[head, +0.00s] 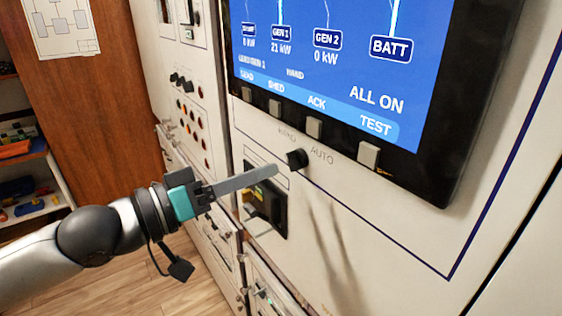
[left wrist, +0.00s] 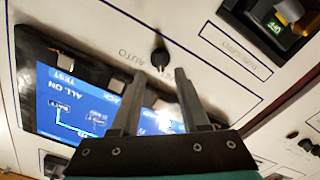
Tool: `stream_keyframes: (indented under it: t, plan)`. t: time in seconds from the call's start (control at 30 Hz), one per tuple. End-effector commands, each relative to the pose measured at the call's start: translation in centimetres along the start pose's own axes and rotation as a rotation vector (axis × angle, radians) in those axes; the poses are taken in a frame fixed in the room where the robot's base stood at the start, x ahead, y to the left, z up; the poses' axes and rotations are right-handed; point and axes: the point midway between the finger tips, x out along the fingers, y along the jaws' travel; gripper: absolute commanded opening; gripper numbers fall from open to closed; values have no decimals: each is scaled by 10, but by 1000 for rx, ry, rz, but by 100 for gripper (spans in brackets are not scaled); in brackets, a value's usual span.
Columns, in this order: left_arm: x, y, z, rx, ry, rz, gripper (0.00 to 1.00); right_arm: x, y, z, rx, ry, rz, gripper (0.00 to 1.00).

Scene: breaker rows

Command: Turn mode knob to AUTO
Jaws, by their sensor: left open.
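The mode knob (head: 297,158) is a small black knob on the cream panel, below the screen. The labels HAND and AUTO are printed up-left and right of it. Its pointer is too small to read. My left gripper (head: 274,170) comes in from the left, its grey fingers ending just left of the knob. In the left wrist view the gripper (left wrist: 160,72) is open. The knob (left wrist: 160,57) shows between and just beyond its fingertips, with nothing held; touch cannot be told. My right gripper is in neither view.
A screen (head: 330,55) with a black bezel and several square buttons (head: 369,154) sits above the knob. A breaker switch (head: 263,207) in a dark recess is below the fingers. Left are more panel switches and a shelf (head: 32,180). The panel right of the knob is clear.

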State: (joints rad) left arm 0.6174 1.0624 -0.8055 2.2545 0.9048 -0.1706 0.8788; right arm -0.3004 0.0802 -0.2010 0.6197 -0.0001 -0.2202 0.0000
Motion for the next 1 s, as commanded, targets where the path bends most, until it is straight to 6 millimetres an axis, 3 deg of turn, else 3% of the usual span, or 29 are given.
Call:
stream_keyframes:
  t: [0.4,0.87,1.0]
  plan:
    - [44,0,-1,0,1,1,45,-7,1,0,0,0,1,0]
    - [51,0,0,1,0,0,45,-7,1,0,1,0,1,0]
    - [51,0,0,1,0,0,29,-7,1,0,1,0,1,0]
